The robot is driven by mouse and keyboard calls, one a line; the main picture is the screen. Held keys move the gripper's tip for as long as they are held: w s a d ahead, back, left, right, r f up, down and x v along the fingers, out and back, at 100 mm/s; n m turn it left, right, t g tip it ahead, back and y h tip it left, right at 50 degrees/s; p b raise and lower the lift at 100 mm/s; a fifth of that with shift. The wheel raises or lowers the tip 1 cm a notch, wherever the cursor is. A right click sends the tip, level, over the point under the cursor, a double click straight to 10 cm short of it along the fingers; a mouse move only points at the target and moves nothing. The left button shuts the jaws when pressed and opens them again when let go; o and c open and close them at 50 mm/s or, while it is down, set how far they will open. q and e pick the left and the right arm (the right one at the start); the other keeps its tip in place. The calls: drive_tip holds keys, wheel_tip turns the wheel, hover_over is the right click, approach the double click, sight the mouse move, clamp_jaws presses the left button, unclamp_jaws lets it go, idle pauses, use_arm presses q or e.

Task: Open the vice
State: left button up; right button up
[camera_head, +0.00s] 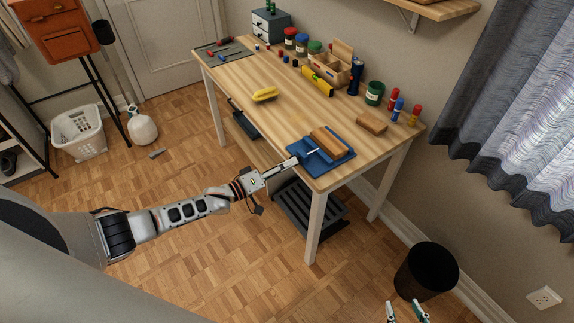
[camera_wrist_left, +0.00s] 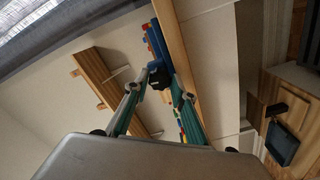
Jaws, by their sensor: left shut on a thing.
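The blue vice (camera_head: 337,164) sits at the near right corner of the wooden desk, with a brown wooden block (camera_head: 329,141) at its top. A thin light bar (camera_head: 312,152) shows at its left side. My left gripper (camera_head: 295,161) is at the vice's left side, at the desk edge. In the left wrist view its fingers (camera_wrist_left: 160,79) close on a small dark piece, probably the end of the vice's handle, with blue vice parts (camera_wrist_left: 155,45) just beyond. The exact grip is partly hidden. My right gripper (camera_head: 405,313) is at the bottom edge, fingers apart and empty, away from the desk.
A wooden block (camera_head: 372,123) lies right of the vice. Jars, bottles and a toolbox (camera_head: 338,68) line the desk's back. A yellow brush (camera_head: 264,94) lies mid-desk. A black bin (camera_head: 427,271) stands on the floor at right. The desk's middle is largely clear.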

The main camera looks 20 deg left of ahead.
use_arm(q)
drive_tip(key=o, duration=1.1)
drive_tip(key=v, duration=1.2)
